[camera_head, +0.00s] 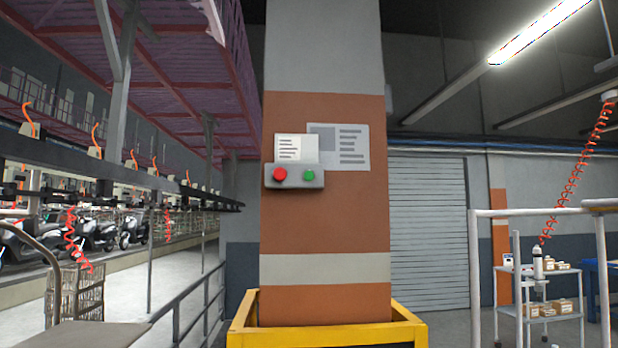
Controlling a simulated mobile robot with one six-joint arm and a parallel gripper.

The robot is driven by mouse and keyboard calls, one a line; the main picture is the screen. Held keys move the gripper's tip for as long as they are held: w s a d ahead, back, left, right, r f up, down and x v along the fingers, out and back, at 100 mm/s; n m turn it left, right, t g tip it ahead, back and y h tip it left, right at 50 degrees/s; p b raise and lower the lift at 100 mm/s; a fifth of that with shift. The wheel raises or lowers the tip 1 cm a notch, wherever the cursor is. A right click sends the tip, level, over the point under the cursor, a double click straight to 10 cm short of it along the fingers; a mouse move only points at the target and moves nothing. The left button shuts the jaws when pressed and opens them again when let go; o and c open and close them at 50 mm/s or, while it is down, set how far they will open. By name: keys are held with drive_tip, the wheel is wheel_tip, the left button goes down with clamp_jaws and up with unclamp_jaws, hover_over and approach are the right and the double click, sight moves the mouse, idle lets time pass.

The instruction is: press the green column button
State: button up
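The green button (309,175) sits on the right side of a small grey control box (294,184) fixed to the front of a column. A red button (280,174) is on the same box, to the left of the green one. The column (325,222) is orange-brown with a pale band low down and grey at the top. Two paper notices are on the column just above and behind the box. My gripper is not in view, and nothing covers the green button.
A yellow guard (328,336) surrounds the column's base. A dark railing (190,308) stands to the left, with scooters (92,230) beyond. A white frame (476,262) and a cart with boxes (540,308) stand to the right. A roller shutter (428,230) is behind.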

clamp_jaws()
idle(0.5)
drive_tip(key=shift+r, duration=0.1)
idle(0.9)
